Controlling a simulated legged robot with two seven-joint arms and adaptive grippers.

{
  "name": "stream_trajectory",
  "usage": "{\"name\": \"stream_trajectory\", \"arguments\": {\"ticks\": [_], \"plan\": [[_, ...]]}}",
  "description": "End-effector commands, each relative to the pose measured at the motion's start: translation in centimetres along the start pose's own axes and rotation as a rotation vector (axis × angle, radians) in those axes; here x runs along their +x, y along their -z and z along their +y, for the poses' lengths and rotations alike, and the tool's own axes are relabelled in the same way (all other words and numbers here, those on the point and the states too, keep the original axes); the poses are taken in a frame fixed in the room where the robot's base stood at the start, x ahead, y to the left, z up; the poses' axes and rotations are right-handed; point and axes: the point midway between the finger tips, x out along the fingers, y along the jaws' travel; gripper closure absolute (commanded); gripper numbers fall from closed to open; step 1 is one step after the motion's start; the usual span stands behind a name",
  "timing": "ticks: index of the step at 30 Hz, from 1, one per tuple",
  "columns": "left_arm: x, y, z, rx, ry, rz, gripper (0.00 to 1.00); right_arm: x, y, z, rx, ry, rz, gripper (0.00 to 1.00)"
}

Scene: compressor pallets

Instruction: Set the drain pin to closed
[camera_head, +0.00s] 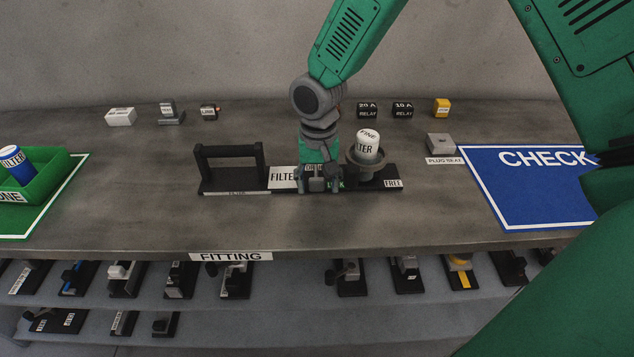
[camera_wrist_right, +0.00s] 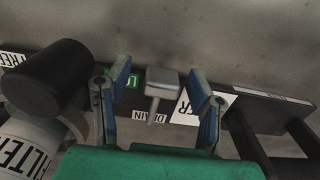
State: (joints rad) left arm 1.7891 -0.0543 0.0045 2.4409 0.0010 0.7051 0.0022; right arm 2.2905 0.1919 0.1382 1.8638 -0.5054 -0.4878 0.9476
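The drain pin (camera_wrist_right: 161,84) is a small grey block-headed pin with a thin stem, on the black filter base (camera_wrist_right: 263,118). In the wrist view a DRAIN label lies beside it, and a green label, partly hidden by a finger, lies to its left. My right gripper (camera_wrist_right: 158,100) is open, with one finger on each side of the pin and gaps showing to both. In the head view my right gripper (camera_head: 318,180) points down at the middle of the base, largely hiding the pin. My left gripper is not in view.
A white FINE filter (camera_head: 367,146) stands in a grey cup close to the right of my gripper. A black handle frame (camera_head: 229,152) rises at the base's left. A blue CHECK mat (camera_head: 520,195) lies right, a green tray (camera_head: 52,180) left. Fittings fill the shelves below.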

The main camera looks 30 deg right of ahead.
Motion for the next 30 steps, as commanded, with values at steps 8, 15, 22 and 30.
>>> {"name": "stream_trajectory", "arguments": {"ticks": [8,15,22,30], "plan": [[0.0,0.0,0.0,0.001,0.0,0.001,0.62,-0.3,-0.1,-0.1,0.0,0.0,0.004,0.5],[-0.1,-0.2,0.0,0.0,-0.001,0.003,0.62,-3.2,0.1,-0.1,0.0,0.003,0.008,0.5],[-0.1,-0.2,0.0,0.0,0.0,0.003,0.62,-8.1,0.3,0.1,0.0,0.004,0.005,0.5],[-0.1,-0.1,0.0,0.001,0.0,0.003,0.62,-11.5,0.4,0.2,0.001,0.003,0.0,0.5]]}}
